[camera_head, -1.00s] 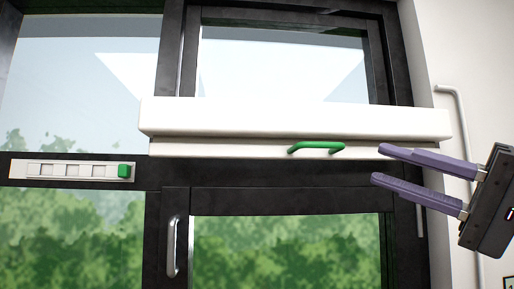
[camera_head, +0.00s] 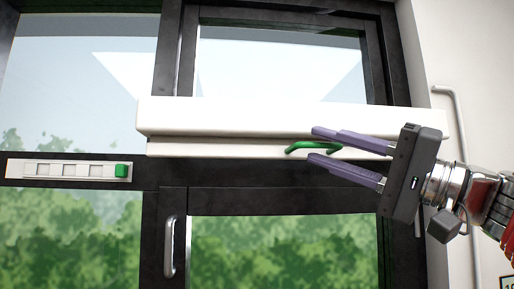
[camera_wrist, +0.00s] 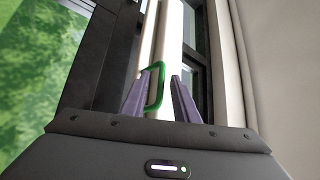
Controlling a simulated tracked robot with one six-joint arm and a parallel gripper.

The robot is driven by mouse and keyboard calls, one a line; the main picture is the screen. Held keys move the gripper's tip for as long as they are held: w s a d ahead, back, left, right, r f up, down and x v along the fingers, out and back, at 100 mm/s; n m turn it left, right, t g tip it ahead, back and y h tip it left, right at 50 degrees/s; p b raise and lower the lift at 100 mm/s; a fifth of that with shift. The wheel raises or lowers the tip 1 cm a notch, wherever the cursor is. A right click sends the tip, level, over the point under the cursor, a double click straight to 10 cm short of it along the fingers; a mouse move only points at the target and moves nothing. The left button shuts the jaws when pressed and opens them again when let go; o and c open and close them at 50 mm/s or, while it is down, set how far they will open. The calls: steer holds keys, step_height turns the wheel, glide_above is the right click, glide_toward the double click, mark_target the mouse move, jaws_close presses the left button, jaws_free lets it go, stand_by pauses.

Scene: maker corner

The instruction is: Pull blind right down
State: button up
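The blind is a white cassette (camera_head: 280,119) across the window, with a white bottom rail (camera_head: 220,149) just under it. A green handle (camera_head: 297,147) sits on the rail's right half and also shows in the wrist view (camera_wrist: 161,86). My gripper (camera_head: 313,145) is open, reaching in from the right with its two purple fingers, one above the other, at the handle. In the wrist view the handle lies between the finger lines, nearer the left finger. I cannot tell whether the fingers touch it or how deep it sits between them.
A white slider panel with a green knob (camera_head: 121,170) is on the frame at left. A metal door handle (camera_head: 170,246) stands on the lower frame. A pale pipe (camera_head: 458,120) runs down the right wall.

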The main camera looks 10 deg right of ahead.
steer(key=shift+x, duration=0.75)
steer(key=shift+c, duration=0.4)
steer(key=c, duration=0.6)
jaws_close()
steer(key=shift+s+a, duration=0.1)
steer(key=shift+d, duration=0.25)
steer(key=shift+a, duration=0.15)
steer(key=shift+f, duration=0.1)
